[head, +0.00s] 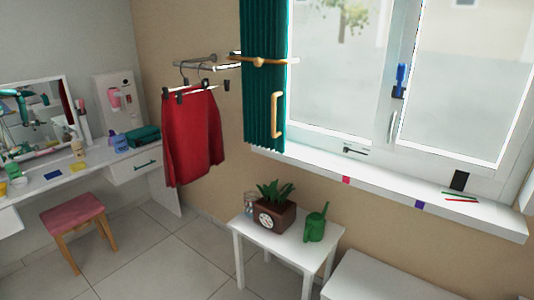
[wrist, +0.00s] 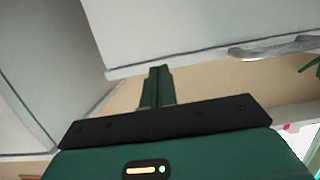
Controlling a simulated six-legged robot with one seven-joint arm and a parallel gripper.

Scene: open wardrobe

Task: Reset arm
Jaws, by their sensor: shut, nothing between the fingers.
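My gripper (wrist: 158,78) shows in the wrist view as green fingers pressed together beyond a black bar and a green housing with a small lit panel. It is shut and empty. Its fingertips point toward the lower edge of a white panel (wrist: 190,28) with a metal handle (wrist: 272,46). I cannot tell whether they touch it. My arm and gripper do not show directly in the head view.
A white side table (head: 264,250) holds a planter (head: 273,215) and a green watering can (head: 315,225). A red skirt (head: 192,138) hangs on a wall rail. A windowsill (head: 395,190), white vanity (head: 125,160) and pink stool (head: 72,217) stand around open tiled floor.

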